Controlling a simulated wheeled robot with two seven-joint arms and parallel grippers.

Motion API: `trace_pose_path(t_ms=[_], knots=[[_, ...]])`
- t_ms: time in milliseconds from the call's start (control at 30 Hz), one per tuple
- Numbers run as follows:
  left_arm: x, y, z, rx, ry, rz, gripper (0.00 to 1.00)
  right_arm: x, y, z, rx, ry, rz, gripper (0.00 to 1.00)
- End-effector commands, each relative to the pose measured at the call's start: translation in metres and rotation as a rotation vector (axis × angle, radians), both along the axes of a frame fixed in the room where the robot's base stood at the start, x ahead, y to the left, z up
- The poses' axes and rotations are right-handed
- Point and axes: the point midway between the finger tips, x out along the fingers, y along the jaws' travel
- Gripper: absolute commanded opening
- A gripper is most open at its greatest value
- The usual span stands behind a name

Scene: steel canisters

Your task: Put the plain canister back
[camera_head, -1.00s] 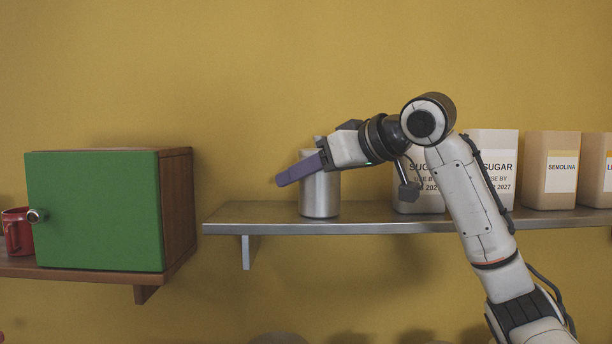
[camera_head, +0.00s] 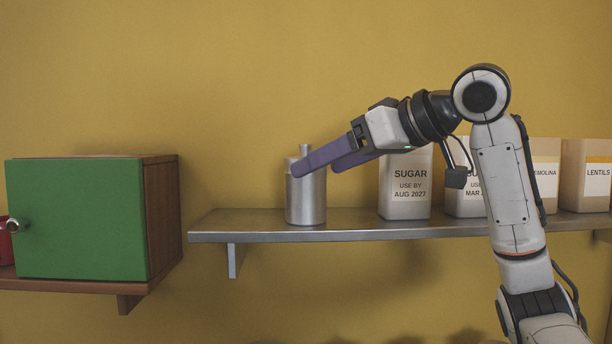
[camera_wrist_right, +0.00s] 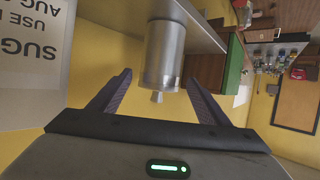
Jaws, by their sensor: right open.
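The plain steel canister (camera_head: 305,206) stands upright near the left end of the steel shelf (camera_head: 340,231). It has a small knob on its lid and no label that I can see. It also shows in the right wrist view (camera_wrist_right: 163,50). My right gripper (camera_head: 315,167) is open, with its purple fingers at the height of the canister's upper part. In the wrist view, the fingers (camera_wrist_right: 159,77) lie one on each side of the canister's lid end, with gaps visible. The fingers hide part of the canister in the head view. My left gripper is not in view.
A sugar carton (camera_head: 404,190) stands on the shelf right of the canister, with another carton, semolina (camera_head: 545,185) and lentils (camera_head: 597,180) farther right. A cabinet with a shut green door (camera_head: 80,220) stands left on a wooden shelf, beside a red mug (camera_head: 5,245). A gap separates the two shelves.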

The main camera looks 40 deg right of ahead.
Motion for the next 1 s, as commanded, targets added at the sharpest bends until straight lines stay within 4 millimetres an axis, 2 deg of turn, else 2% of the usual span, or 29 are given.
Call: trace_pose_path(t_ms=[100,300,867,1000], knots=[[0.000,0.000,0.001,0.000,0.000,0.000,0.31,-0.016,-0.002,0.008,-0.001,-0.001,-0.001,0.70],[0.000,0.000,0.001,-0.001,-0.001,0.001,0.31,-0.028,-0.002,0.011,0.000,0.000,0.000,0.70],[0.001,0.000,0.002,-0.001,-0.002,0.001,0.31,-0.028,-0.002,0.011,0.000,0.001,0.000,0.70],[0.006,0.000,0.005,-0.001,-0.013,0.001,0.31,-0.028,-0.002,0.012,0.000,0.000,0.000,0.70]])
